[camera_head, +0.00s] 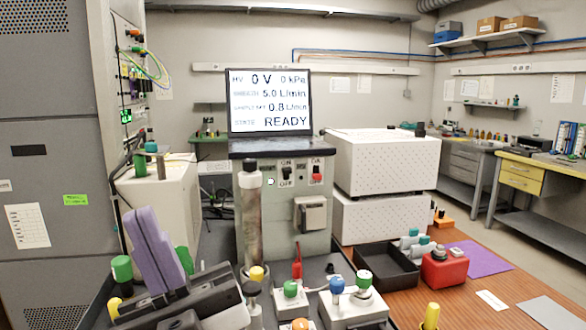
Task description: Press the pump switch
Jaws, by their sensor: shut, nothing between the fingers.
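The grey instrument cabinet (318,240) stands in the middle, with a display (269,102) on top reading 0 V, 0 kPa and READY. Its front panel carries a black switch (286,173) between ON and OFF labels, and a red switch (317,174) to its right. I cannot tell from the labels which is the pump switch. My gripper (142,214) is at the lower left, with a black body and purple fingers pointing up. The fingers are together and empty, left of the cabinet and well apart from both switches.
Several coloured knobs, including a blue one (337,285), fill the front. A black tray (385,268) and red container (443,271) sit at the right. White boxes (381,163) stand behind.

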